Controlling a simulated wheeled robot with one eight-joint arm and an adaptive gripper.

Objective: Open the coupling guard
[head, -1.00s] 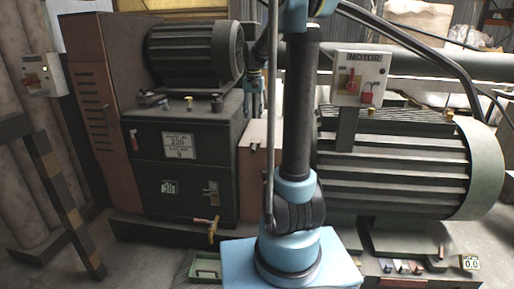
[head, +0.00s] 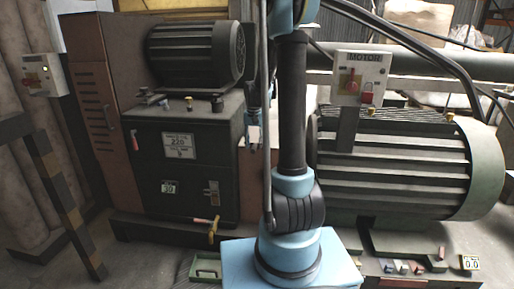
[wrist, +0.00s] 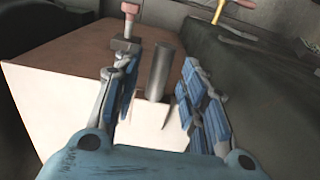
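The coupling guard appears to be the brown box (head: 250,190) between the dark gearbox housing and the big motor in the head view, partly hidden by my arm. In the wrist view its brown top (wrist: 60,52) and bright front face (wrist: 65,120) show. A grey upright cylinder (wrist: 159,72) stands in front of that face, like a handle. My gripper (wrist: 158,92) is open, with one finger on each side of the cylinder; contact cannot be told.
A pink-topped pin (wrist: 129,18) stands behind the left finger. The dark housing (head: 178,150) is close on the left, the ribbed motor (head: 400,170) on the right. A motor switch box (head: 361,78) stands above it. A green tray (head: 206,266) lies on the floor.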

